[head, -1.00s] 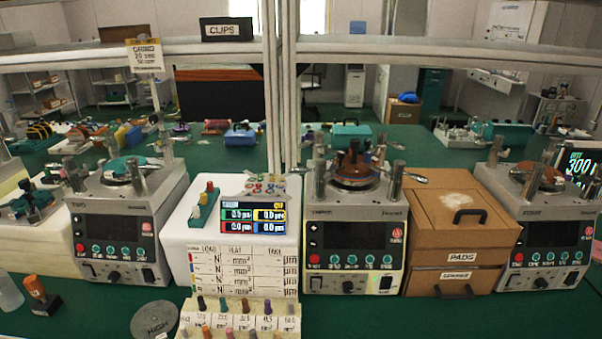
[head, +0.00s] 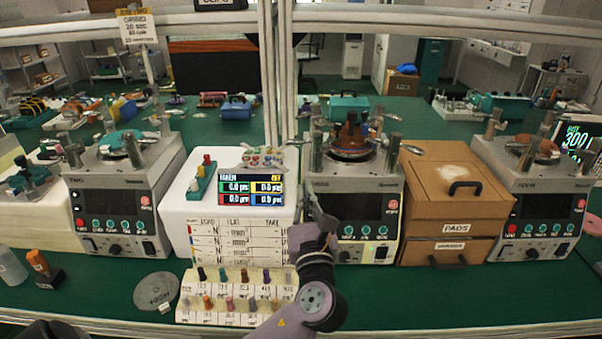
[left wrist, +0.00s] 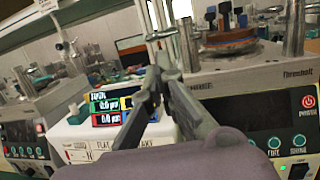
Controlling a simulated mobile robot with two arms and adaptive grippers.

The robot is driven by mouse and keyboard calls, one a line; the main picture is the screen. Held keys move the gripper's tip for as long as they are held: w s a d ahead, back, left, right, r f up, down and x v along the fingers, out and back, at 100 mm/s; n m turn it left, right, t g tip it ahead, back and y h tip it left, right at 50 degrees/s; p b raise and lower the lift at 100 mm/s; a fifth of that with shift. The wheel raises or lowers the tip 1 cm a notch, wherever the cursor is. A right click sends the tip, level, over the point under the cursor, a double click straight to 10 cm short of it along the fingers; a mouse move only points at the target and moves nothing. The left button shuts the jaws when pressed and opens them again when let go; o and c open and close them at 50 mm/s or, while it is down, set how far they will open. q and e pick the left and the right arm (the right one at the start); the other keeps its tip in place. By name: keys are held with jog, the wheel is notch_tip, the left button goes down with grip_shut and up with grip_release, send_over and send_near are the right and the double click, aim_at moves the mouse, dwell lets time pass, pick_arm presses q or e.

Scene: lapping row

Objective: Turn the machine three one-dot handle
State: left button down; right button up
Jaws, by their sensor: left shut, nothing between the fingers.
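The middle machine (head: 352,185) is a grey lapping machine with a dark screen and a row of buttons; its name label is too blurred to read. It carries an orange-brown disc (head: 350,140) and several metal posts. A lever handle (head: 411,149) juts from its right post; another metal handle (head: 317,150) stands at its left. I cannot make out dots on either. My left gripper (head: 316,203) is shut and empty before the machine's left front edge, covering part of its panel. In the left wrist view its fingertips (left wrist: 156,75) meet below a silver handle (left wrist: 162,35).
A white box with a colour display (head: 250,188) stands left of the machine, with a rack of coloured pegs (head: 236,310) before it. A cardboard pads box (head: 450,222) stands close on the right. Other machines stand at left (head: 120,195) and right (head: 540,195). A shelf beam crosses above.

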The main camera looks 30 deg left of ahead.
aim_at(306, 141)
pick_arm(q)
jog(key=p+x, duration=0.2)
jog(key=x, duration=1.1)
jog(key=shift+p, duration=0.35)
jog(key=shift+w+a, duration=0.1)
jog(key=shift+a, duration=0.05)
